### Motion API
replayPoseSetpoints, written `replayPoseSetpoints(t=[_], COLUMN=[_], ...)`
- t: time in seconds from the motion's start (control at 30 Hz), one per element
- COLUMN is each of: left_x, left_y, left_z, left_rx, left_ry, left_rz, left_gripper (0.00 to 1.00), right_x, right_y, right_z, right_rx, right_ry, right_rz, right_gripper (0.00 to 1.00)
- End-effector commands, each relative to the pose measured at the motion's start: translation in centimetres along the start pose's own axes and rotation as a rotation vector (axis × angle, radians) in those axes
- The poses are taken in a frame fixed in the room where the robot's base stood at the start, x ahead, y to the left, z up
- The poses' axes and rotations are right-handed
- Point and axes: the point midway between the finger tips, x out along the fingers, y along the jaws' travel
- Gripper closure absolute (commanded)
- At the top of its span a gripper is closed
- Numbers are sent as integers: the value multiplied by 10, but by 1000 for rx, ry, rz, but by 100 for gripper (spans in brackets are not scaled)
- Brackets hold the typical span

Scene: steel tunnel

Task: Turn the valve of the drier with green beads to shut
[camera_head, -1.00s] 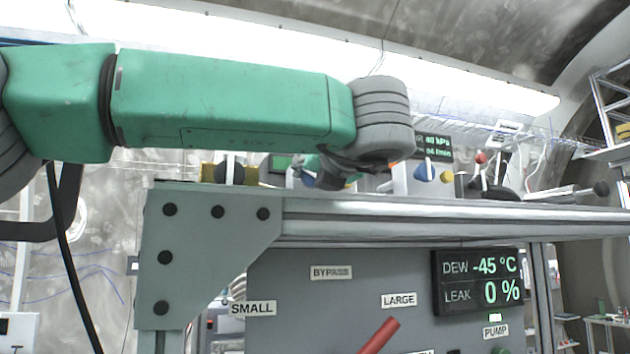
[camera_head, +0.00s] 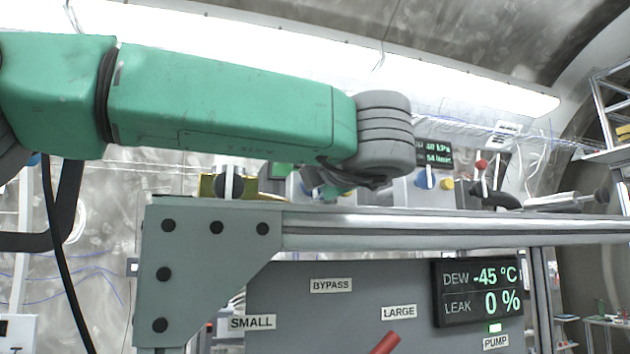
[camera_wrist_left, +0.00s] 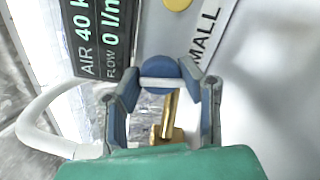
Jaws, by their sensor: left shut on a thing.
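In the left wrist view, a round blue valve knob (camera_wrist_left: 162,68) with a pale bar across it sits above a brass fitting (camera_wrist_left: 168,120), next to a "SMALL" label (camera_wrist_left: 206,35). My left gripper (camera_wrist_left: 166,88) has its fingers on either side of the knob and is shut on it. In the head view, my left gripper (camera_head: 338,182) is under the grey wrist, behind the top rail, and the held knob is hidden. Green beads cannot be made out in either view. My right gripper is not in view.
A metal rail (camera_head: 450,226) crosses in front of my left gripper, above a grey panel with a dew and leak display (camera_head: 480,290) and a red lever (camera_head: 386,343). A readout (camera_wrist_left: 103,35) is beside the held knob.

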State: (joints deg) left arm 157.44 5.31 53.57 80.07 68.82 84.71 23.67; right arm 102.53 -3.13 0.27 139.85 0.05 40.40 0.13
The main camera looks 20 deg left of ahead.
Motion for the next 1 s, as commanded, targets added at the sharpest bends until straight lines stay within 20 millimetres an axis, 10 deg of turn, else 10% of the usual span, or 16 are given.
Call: replayPoseSetpoints(t=[0.87,0.9,1.0], left_x=[0,0,0], left_y=[-6,-6,-5], left_z=[0,0,0], left_rx=[174,174,173], left_ry=[-1,-1,-1], left_rz=[-8,-8,-7], left_gripper=[95,63,46], right_x=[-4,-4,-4], right_y=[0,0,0], right_z=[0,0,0], right_rx=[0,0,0], right_ry=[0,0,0], right_rz=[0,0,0], right_gripper=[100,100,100])
